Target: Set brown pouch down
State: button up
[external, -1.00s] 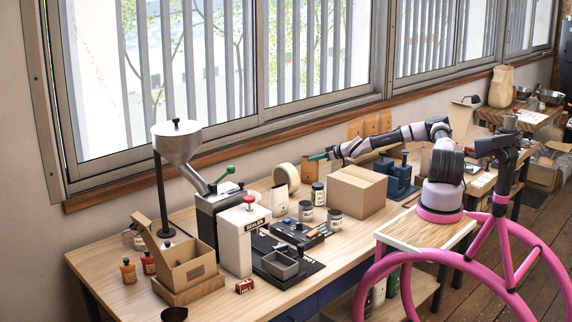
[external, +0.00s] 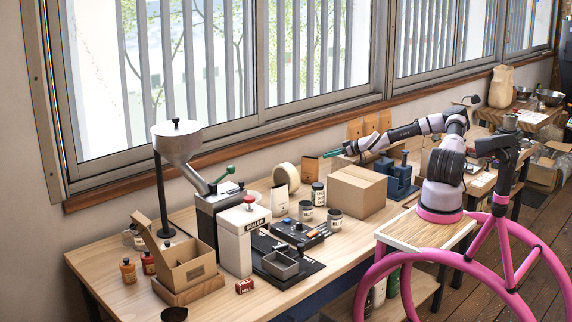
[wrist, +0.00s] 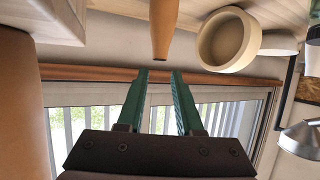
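The brown pouch (external: 309,168) stands on the table behind the cardboard box, beside the cream roll. In the wrist view, which is upside down, the pouch (wrist: 163,27) shows edge-on, just beyond the fingertips. My gripper (external: 329,154) is to the right of the pouch at about the height of its top. Its green fingers (wrist: 161,72) are apart with nothing between them, and the pouch appears clear of them.
The cardboard box (external: 356,191) stands in front of my gripper, and the blue press (external: 401,181) is to its right. The cream roll (external: 285,177) and a pale pouch (external: 280,198) are left. A large brown surface (wrist: 18,100) fills the wrist view's left edge.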

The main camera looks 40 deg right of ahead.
jog(key=shift+v, duration=1.55)
